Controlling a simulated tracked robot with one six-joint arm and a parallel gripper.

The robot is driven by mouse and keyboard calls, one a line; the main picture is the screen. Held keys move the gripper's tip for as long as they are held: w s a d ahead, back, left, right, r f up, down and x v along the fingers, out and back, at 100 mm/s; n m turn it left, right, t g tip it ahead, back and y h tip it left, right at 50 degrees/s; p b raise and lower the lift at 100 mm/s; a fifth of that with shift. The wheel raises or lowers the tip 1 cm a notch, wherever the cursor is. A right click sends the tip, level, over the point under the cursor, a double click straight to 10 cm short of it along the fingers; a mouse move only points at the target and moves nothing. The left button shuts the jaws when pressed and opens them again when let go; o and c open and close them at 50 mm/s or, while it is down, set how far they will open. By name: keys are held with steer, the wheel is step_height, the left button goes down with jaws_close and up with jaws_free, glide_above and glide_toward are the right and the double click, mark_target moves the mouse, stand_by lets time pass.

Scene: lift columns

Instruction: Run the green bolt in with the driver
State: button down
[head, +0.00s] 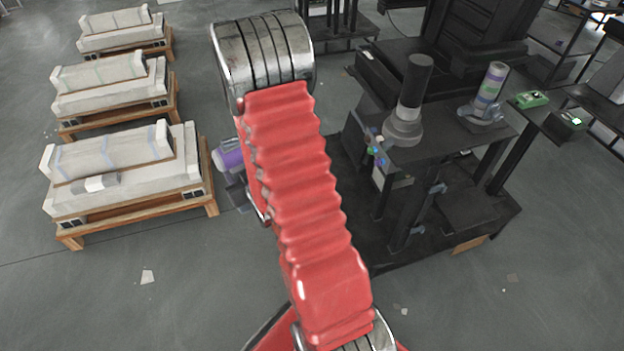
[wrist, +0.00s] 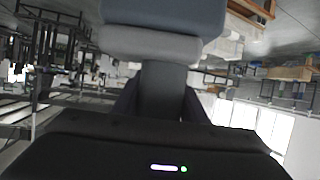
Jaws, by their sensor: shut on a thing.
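My gripper (wrist: 160,98) is shut on the dark grip of a tool, seen close up in the wrist view. The tool, which looks like the driver (wrist: 150,45), has a light grey collar and a blue-grey body above the grip. In the head view, my red-sleeved arm hides most of the gripper; a purple cylinder (head: 230,155) and dark parts show to its left. Several small coloured bolt heads (head: 375,151) sit on the near left end of the black lift column stand, right of my arm and apart from the tool. The green one is too small to place surely.
The black stand (head: 445,150) carries a black-topped cylinder (head: 412,85) on a grey base and a banded purple-green cylinder (head: 490,85). A green device (head: 530,99) lies farther right. Pallets with long pale packages (head: 120,165) stand at left. The floor between is mostly clear.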

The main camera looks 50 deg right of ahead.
steer(key=s+d+f+m+h, duration=0.1)
steer(key=s+d+f, duration=0.2)
steer(key=d, duration=0.3)
steer(key=s+d+f+m+h, duration=0.1)
steer(key=s+d+f, duration=0.2)
steer(key=s+d, duration=0.2)
steer(key=s+d+f+m+g+h, duration=0.1)
steer(key=s+d+f, duration=0.2)
steer(key=d, duration=0.4)
steer(key=shift+s+f, duration=0.25)
steer(key=shift+s, duration=0.45)
steer(key=shift+d, duration=0.1)
steer(key=s+d, duration=0.3)
steer(key=d, duration=0.2)
steer(key=shift+s+d, duration=0.25)
steer(key=shift+d, duration=0.05)
